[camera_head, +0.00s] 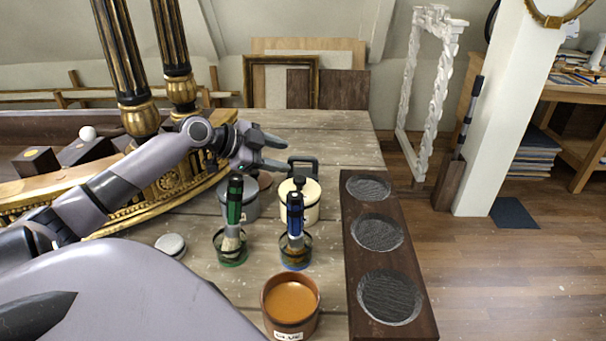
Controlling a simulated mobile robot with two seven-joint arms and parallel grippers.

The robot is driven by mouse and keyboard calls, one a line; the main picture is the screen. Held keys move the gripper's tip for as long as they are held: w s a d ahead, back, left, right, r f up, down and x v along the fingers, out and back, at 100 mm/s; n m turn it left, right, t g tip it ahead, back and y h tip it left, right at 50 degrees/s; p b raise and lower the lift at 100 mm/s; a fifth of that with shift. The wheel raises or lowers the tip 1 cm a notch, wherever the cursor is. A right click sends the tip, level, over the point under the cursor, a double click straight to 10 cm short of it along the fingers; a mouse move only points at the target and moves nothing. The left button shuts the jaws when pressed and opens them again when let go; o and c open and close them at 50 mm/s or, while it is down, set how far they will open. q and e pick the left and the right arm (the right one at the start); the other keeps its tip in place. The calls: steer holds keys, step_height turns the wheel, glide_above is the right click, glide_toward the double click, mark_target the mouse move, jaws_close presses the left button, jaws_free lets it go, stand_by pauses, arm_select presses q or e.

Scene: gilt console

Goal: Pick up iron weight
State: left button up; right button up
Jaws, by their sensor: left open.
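My left gripper (281,154) reaches in from the left, just left of the handle. Its fingers are open and point to the right. I see nothing between them, and I cannot tell whether they touch the handle. My right gripper is not in view.
A green-handled brush (234,205) and a blue-handled brush (295,222) stand in glass jars. An orange pot (290,300) is at the front. A dark board (408,250) with three round slate insets lies right. Gilt console legs (122,50) rise left. The table's back is clear.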

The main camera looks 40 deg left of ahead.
mark_target(298, 157)
arm_select(q)
steer(key=shift+w+d+f+p, duration=0.1)
steer(key=shift+w+f+p, duration=0.1)
steer(key=shift+w, duration=0.55)
steer(key=shift+w+f+p, duration=0.2)
steer(key=shift+w, duration=0.5)
steer(key=shift+x, duration=1.25)
steer(key=shift+s+f, duration=0.1)
steer(key=shift+f, duration=0.05)
steer(key=shift+c, duration=0.3)
jaws_close()
steer(key=shift+s+d+f, duration=0.1)
steer(key=shift+d+f, duration=0.05)
steer(key=shift+f, duration=0.1)
steer(key=shift+r, duration=0.25)
